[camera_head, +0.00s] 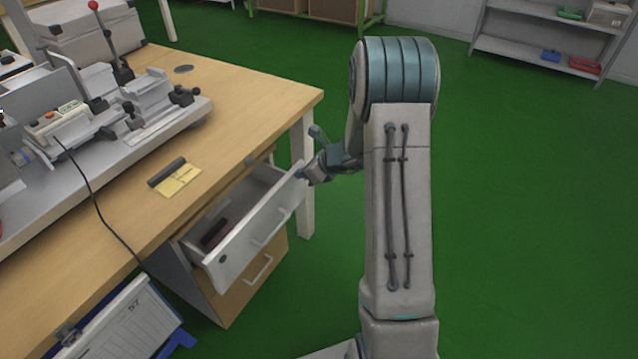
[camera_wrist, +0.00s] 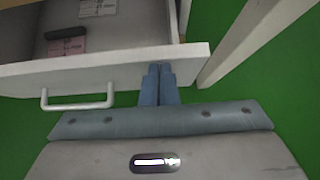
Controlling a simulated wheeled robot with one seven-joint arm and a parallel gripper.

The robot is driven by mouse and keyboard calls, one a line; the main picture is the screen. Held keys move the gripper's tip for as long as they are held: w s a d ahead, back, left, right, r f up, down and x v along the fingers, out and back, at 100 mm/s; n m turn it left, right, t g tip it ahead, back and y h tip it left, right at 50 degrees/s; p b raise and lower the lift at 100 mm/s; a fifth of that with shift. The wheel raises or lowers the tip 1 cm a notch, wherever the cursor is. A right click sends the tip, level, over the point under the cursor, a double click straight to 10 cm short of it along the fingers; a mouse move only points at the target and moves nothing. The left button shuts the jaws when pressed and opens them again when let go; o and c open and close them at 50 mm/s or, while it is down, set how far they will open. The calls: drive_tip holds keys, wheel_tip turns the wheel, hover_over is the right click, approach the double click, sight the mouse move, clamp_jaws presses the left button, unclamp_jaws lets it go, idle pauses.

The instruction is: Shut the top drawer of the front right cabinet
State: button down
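The top drawer (camera_head: 235,255) of the cabinet under the wooden workbench stands pulled out, its white front panel carrying a bar handle (camera_head: 271,230). In the wrist view the drawer front (camera_wrist: 110,68) runs across the upper left, with its handle (camera_wrist: 78,103) left of my fingers. My gripper (camera_head: 306,174) is at the far right end of the drawer front. In the wrist view the fingers of my gripper (camera_wrist: 159,70) are together, with their tips at the panel's edge. I see nothing between them. Whether they touch the panel is hard to tell.
A lower wooden drawer (camera_head: 258,272) with a handle is below. A white table leg (camera_head: 302,180) stands close to my gripper. Dark and pink items (camera_wrist: 67,40) lie inside the open drawer. Green floor (camera_head: 530,220) to the right is free.

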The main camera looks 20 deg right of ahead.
drive_tip(key=w+a, duration=0.4)
drive_tip(key=shift+w, duration=0.35)
